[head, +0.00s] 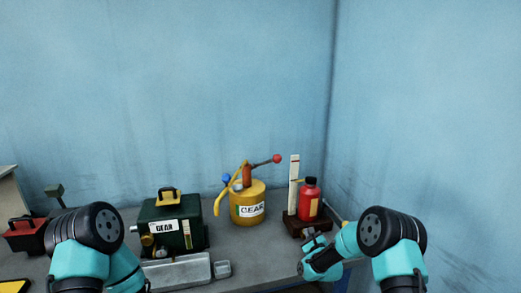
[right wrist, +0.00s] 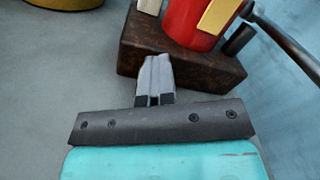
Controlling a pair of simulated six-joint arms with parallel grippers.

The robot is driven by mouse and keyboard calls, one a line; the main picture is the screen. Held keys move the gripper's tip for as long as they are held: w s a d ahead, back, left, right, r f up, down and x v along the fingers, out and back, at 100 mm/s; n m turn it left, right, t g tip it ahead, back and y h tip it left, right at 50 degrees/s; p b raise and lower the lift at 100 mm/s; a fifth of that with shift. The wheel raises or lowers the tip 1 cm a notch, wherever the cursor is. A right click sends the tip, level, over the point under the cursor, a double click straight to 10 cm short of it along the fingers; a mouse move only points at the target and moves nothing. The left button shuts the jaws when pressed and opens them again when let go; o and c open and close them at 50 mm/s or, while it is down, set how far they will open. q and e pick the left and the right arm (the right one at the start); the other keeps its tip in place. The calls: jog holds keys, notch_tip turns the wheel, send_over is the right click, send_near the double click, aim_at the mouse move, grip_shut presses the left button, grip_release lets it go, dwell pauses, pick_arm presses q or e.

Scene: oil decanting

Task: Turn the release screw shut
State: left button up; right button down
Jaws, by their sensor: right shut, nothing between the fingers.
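In the right wrist view only the can's base (right wrist: 65,3) shows. My right gripper (head: 311,238) is shut and empty, in front of the wooden block under the red bottle. In the right wrist view its fingertips (right wrist: 156,60) are together near the block's front face. My left gripper is out of view.
The wooden block (right wrist: 190,68) bears the red bottle (head: 308,200) and a white upright strip (head: 294,178). A dark green GEAR box (head: 160,240) stands left of the can. A grey metal tray (head: 178,271) lies in front. A blue wall is close on the right.

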aim_at(302, 237)
jog(key=shift+a+f+y, duration=0.2)
jog(key=shift+a+y, duration=0.1)
jog(key=shift+a, duration=0.8)
jog(key=shift+w+a, duration=0.1)
jog(key=shift+s+a+n, duration=0.25)
jog(key=shift+s+n, duration=0.05)
jog(key=shift+s, duration=0.45)
jog(key=v, duration=0.4)
jog(key=shift+w+d, duration=0.1)
jog(key=shift+d, duration=0.2)
jog(key=shift+s+d, duration=0.1)
jog(key=shift+s, duration=0.1)
jog(key=shift+d+r, duration=0.1)
